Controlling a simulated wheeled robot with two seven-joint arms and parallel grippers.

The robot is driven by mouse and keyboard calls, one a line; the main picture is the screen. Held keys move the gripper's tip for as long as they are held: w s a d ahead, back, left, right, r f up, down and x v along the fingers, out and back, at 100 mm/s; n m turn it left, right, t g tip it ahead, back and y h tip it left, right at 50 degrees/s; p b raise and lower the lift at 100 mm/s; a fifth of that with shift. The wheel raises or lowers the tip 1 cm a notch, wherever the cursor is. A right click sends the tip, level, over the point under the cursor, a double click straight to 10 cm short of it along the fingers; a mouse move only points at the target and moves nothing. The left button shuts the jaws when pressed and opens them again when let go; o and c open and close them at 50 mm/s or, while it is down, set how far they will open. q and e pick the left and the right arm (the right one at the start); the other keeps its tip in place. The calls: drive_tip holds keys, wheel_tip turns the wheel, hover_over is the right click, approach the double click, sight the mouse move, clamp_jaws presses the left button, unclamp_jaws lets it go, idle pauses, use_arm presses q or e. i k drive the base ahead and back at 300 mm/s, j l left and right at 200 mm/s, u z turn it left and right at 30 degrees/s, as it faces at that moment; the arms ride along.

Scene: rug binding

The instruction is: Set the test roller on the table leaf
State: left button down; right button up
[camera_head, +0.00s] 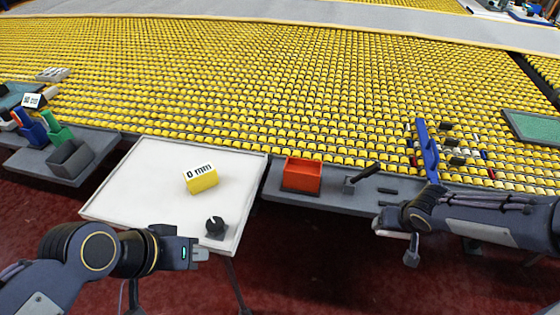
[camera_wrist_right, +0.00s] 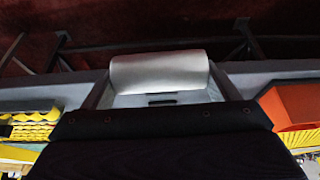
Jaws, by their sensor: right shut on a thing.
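The test roller, a pale silver cylinder (camera_wrist_right: 160,72), lies across my right gripper in the right wrist view. My right gripper (camera_wrist_right: 158,100) is shut on it; its fingers are mostly hidden. In the head view the right arm reaches in from the right, its hand over the front edge of the grey ledge. A white table leaf (camera_head: 140,190) stands at the left centre, with a yellow "0 mm" block (camera_head: 201,179) and a black knob (camera_head: 215,228) on it. My left gripper (camera_head: 203,254) is by the leaf's front edge, below the knob; its finger gap cannot be made out.
An orange-red bin (camera_head: 302,175) and a black-handled tool (camera_head: 362,178) sit on the grey ledge (camera_head: 335,200) right of the leaf. A blue upright piece (camera_head: 428,150) stands near the right arm. Much of the leaf is bare.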

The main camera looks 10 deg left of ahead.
sight(153, 176)
drive_tip(key=k+j+z, duration=0.1)
drive_tip(key=z, duration=0.4)
drive_tip(key=k+j+z, duration=0.1)
drive_tip(key=z, duration=0.4)
drive_tip(key=k+z, duration=0.15)
drive_tip(key=z, duration=0.35)
drive_tip(key=k+z, duration=0.15)
drive_tip(key=z, duration=0.3)
drive_tip(key=k+j+z, duration=0.25)
drive_tip(key=z, duration=0.15)
drive_tip(key=k+j+z, duration=0.1)
drive_tip(key=k+z, duration=0.65)
drive_tip(key=k+l+z, duration=0.1)
drive_tip(key=k+z, duration=0.3)
drive_tip(key=k+j+u, duration=0.1)
drive_tip(key=k+u, duration=0.25)
drive_tip(key=k+j+u, duration=0.1)
drive_tip(key=u, duration=0.3)
drive_tip(key=k+j+u, duration=0.2)
drive_tip(key=u, duration=2.95)
